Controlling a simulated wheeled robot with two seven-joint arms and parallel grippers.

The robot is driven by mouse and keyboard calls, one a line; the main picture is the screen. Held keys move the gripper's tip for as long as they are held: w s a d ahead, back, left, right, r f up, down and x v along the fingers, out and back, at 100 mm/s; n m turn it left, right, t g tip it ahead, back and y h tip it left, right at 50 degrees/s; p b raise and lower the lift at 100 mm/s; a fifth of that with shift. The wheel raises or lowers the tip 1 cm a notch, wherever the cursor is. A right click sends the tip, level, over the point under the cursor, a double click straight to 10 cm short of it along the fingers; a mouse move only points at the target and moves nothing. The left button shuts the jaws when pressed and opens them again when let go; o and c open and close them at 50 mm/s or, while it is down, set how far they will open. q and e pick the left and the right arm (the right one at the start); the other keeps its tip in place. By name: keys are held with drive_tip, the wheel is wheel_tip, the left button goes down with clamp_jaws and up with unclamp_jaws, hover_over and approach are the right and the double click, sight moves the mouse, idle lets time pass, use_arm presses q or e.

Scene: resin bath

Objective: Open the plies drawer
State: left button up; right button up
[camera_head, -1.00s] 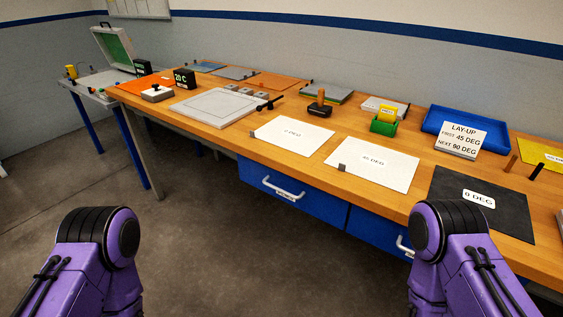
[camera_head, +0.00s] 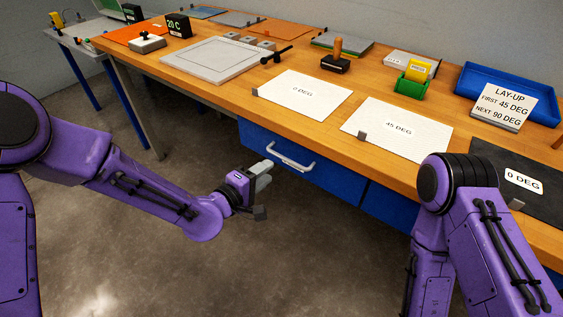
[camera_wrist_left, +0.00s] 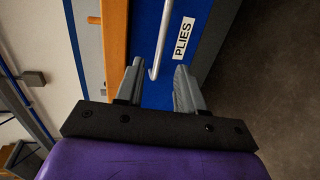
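The plies drawer (camera_head: 325,178) is the blue drawer under the bench top, and it looks shut. Its silver bar handle (camera_head: 291,160) runs across its front. In the left wrist view the label "PLIES" (camera_wrist_left: 184,38) shows beside the handle (camera_wrist_left: 161,42). My left gripper (camera_head: 264,180) is in front of the drawer, just left of and below the handle. Its two grey fingers (camera_wrist_left: 157,88) are apart and empty, and the handle's near end shows between them in the wrist view, apparently ahead of the tips. My right gripper is not in view; only my right arm shows.
The wooden bench (camera_head: 230,100) carries a 0 DEG sheet (camera_head: 303,95), a 45 DEG sheet (camera_head: 397,128), a black 0 DEG sheet (camera_head: 505,170) and a blue tray (camera_head: 545,104). A second blue drawer front (camera_head: 390,206) is to the right. The floor before the bench is clear.

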sight(284, 159)
use_arm(q)
drive_tip(key=x, duration=0.8)
clamp_jaws()
